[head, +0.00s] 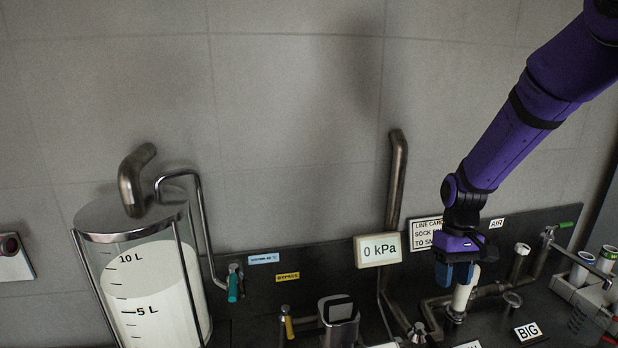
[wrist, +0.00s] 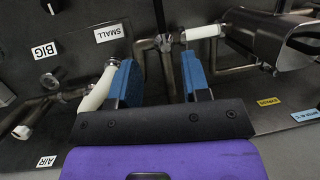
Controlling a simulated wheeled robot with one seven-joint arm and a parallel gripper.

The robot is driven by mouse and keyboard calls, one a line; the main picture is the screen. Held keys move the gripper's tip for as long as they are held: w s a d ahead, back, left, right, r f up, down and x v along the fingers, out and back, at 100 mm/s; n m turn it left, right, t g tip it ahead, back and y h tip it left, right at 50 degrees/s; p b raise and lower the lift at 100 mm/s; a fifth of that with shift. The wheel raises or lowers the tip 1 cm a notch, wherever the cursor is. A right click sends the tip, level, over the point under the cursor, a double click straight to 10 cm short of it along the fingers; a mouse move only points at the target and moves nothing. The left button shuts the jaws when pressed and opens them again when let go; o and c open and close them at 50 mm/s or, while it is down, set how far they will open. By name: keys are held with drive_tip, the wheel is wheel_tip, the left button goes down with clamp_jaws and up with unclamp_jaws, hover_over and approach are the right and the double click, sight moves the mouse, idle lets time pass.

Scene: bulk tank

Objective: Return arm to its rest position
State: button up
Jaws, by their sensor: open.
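My purple arm reaches in from the upper right in the head view. My gripper (head: 456,275) points down over the right part of the dark bench, close by a white pipe piece (head: 465,290). In the wrist view my gripper (wrist: 158,85) has its two blue fingers wide apart with nothing held between them. A white pipe piece (wrist: 97,88) shows just left of the left finger; I cannot tell whether they touch. Bench and metal piping show between the fingers.
A clear tank (head: 150,280) of white liquid stands at the left. A 0 kPa display (head: 378,250) and an upright metal pipe (head: 396,180) stand left of my gripper. A rack (head: 582,296) with tubes is at the right edge. The wall above is clear.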

drive_tip(key=s+r+m+t, duration=0.15)
drive_tip(key=s+r, duration=0.25)
drive_tip(key=r, duration=0.4)
drive_tip(key=s+r+n+t, duration=0.1)
drive_tip(key=s+r+t, duration=0.25)
drive_tip(key=r, duration=0.35)
drive_tip(key=s+r+m+t, duration=0.1)
drive_tip(key=s+r+t, duration=0.1)
drive_tip(key=s+r, duration=0.2)
drive_tip(key=s+a+r+t, duration=0.1)
drive_tip(key=s+r, duration=0.2)
drive_tip(key=s, duration=0.7)
drive_tip(key=shift+s+a+r+m+t+h, duration=0.15)
drive_tip(key=shift+s+r+m+t+h, duration=0.1)
drive_tip(key=shift+r+m+t+h, duration=0.15)
idle(0.6)
